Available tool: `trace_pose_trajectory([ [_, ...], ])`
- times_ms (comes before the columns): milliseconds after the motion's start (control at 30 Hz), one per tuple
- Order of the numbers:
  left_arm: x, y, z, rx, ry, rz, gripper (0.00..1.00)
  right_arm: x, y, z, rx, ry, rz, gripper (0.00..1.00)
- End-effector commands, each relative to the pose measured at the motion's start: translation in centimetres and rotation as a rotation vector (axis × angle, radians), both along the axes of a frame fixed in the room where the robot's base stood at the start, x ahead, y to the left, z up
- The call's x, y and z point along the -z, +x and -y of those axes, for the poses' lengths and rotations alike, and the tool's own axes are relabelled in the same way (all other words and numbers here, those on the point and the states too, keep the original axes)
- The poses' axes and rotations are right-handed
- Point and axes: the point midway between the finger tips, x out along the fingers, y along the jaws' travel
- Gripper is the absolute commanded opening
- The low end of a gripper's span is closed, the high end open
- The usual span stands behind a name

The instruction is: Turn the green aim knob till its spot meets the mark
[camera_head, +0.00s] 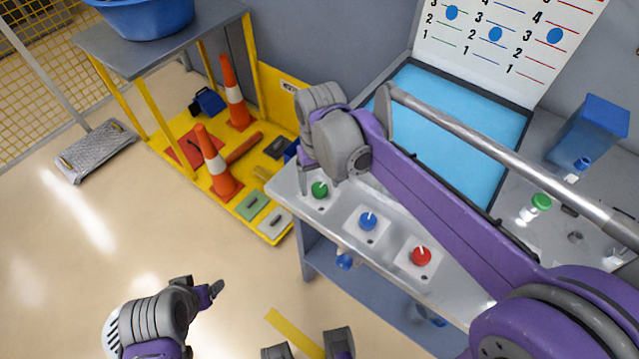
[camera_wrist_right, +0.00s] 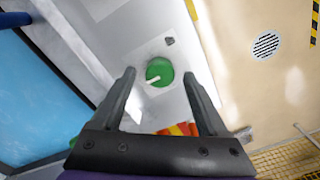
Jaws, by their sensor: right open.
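The green knob (camera_head: 319,189) sits on a pale plate at the left end of the grey bench, with a white pointer. My right gripper (camera_head: 318,178) is at it; in the right wrist view the green knob (camera_wrist_right: 160,71) lies between the tips of the open fingers, with gaps at both sides. Whether a finger touches it is unclear. The white board (camera_head: 510,40) shows several numbered lines and blue spots; its upper part is cut off. I cannot tell which spot or mark belongs to the green knob. My left gripper (camera_head: 215,290) is low at left, its opening unclear.
A blue knob (camera_head: 368,221) and a red knob (camera_head: 421,256) stand in a row to the right. A cyan panel (camera_head: 455,120) lies behind my right arm. A yellow rack with traffic cones (camera_head: 217,172) stands left of the bench. Open floor lies at lower left.

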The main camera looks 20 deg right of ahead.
Motion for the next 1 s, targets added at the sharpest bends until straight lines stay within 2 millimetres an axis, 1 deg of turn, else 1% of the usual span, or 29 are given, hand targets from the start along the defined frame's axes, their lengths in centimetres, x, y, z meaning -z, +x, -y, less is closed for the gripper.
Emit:
trace_pose_trajectory([
  [100,0.08,-0.02,0.0,0.0,0.0,0.0,0.77,0.75,-0.02,0.01,0.0,0.0,0.0,0.77],
  [367,0.08,-0.02,0.0,0.0,0.0,0.0,0.77,0.88,-0.02,0.01,0.0,0.0,0.0,0.77],
  [400,0.08,-0.02,0.0,0.0,0.0,0.0,0.77,0.88,-0.02,0.01,0.0,0.0,0.0,0.75],
  [467,0.08,-0.02,0.0,0.0,0.0,0.0,0.77,0.87,-0.02,0.01,0.0,0.0,0.0,0.64],
  [500,0.08,-0.02,0.0,0.0,0.0,0.0,0.77,0.87,-0.02,0.01,0.0,0.0,0.001,0.57],
  [667,0.08,-0.01,0.0,0.0,0.0,0.0,0.77,0.86,-0.02,0.0,0.0,0.0,0.001,0.28],
  [800,0.08,-0.02,0.0,0.0,0.0,0.0,0.77,0.86,-0.02,0.0,0.0,0.0,0.001,0.03],
  [833,0.08,-0.02,0.0,0.0,0.0,0.0,0.77,0.86,-0.02,0.01,0.0,0.0,0.001,0.0],
  [1000,0.01,0.0,0.0,0.0,0.0,0.0,0.77,0.84,-0.02,0.01,-0.027,0.0,0.001,0.0],
])
